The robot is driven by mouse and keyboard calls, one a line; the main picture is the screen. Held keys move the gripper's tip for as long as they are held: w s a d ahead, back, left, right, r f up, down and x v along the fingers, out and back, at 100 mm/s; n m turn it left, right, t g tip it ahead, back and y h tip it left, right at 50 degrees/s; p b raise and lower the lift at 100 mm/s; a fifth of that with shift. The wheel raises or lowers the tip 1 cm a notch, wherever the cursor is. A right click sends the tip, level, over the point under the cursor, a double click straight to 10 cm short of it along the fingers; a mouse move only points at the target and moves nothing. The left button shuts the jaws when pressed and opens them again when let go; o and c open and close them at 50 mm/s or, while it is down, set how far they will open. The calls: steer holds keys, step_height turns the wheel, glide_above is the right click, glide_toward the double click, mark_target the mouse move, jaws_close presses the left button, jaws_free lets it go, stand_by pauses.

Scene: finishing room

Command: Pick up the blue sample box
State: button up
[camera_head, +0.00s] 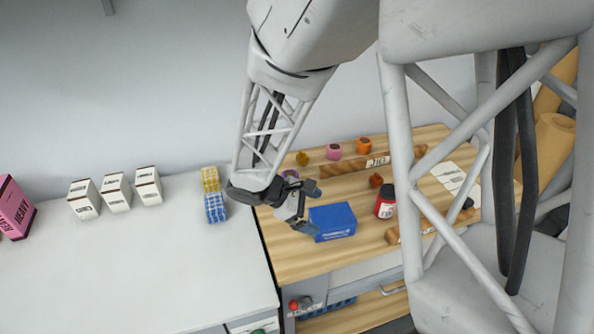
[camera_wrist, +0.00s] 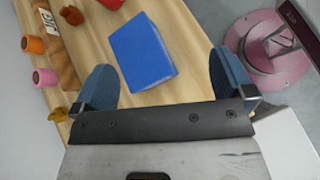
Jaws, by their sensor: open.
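The blue sample box (camera_head: 333,221) lies on the wooden worktop (camera_head: 290,262), near its left side in the head view. In the wrist view the blue box (camera_wrist: 142,52) shows its plain blue top and sits ahead of the jaws, a little left of centre. My gripper (camera_head: 306,209) is at the left end of the box in the head view. In the wrist view my gripper (camera_wrist: 161,80) is open, with one dark blue finger on each side and nothing held between them. Whether a finger touches the box I cannot tell.
A red jar (camera_head: 385,203) stands right of the box. Orange, pink and yellow spools (camera_head: 334,151) and a wooden bar (camera_head: 372,164) lie behind it. A blue and yellow block (camera_head: 214,200) and white cartons (camera_head: 117,193) stand on the white counter (camera_head: 150,270), which has free room in front.

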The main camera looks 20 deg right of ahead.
mark_target(316, 218)
steer(key=w+f+n+h, duration=0.1)
steer(key=f, duration=0.1)
steer(key=w+a+f+n+t+h, duration=0.1)
steer(key=w+f+n, duration=0.1)
steer(key=f, duration=0.1)
steer(key=w+f+n+h, duration=0.1)
steer(key=w+f+n, duration=0.1)
steer(key=shift+a+f+t, duration=0.15)
steer(key=shift+f+t, duration=0.05)
steer(key=shift+t, duration=0.1)
steer(key=shift+x, duration=1.35)
steer(key=shift+x, duration=2.6)
steer(key=c, duration=0.7)
steer(key=shift+o, duration=0.2)
steer(key=shift+r, duration=0.15)
